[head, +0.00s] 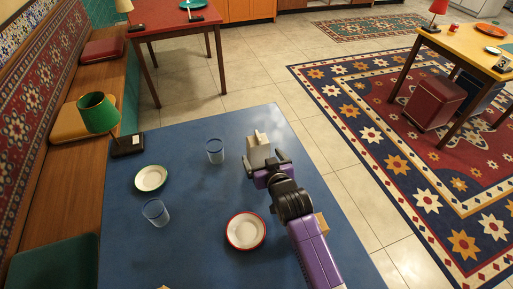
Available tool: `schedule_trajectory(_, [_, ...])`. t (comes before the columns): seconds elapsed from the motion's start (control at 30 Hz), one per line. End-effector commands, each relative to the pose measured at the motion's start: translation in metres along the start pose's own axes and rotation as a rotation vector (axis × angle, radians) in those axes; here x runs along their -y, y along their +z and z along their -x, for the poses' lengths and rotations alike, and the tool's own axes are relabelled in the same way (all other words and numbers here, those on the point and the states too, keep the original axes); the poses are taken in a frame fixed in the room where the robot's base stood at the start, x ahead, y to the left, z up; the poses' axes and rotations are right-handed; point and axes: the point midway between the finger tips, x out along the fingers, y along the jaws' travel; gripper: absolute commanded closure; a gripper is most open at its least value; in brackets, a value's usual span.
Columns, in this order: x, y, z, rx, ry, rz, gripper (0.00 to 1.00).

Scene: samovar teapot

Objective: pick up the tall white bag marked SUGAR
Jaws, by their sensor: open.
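A pale grey-white upright object with a narrow raised top, which looks like the bag (258,149), stands on the blue table (190,150) near its right edge. No SUGAR lettering can be read on it from here. My gripper (267,163) is open at the near side of the bag, with one finger toward its left and one toward its right. The bag's lower near part is hidden by my gripper. I cannot tell whether the fingers touch it or how far they reach around it.
Two clear glasses (215,151) (156,211), a green-rimmed plate (151,178) and a red-rimmed plate (245,231) stand left of my arm. A green lamp (100,115) is at the back left. A small tan block (321,224) shows beside my arm. Tiled floor lies right of the table.

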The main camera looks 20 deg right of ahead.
Motion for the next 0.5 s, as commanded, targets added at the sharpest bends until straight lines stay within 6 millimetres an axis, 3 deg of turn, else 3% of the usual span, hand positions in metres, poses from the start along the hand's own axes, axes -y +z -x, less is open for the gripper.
schedule_trajectory(0.5, [-0.004, -0.007, -0.044, -0.002, 0.001, -0.007, 0.09])
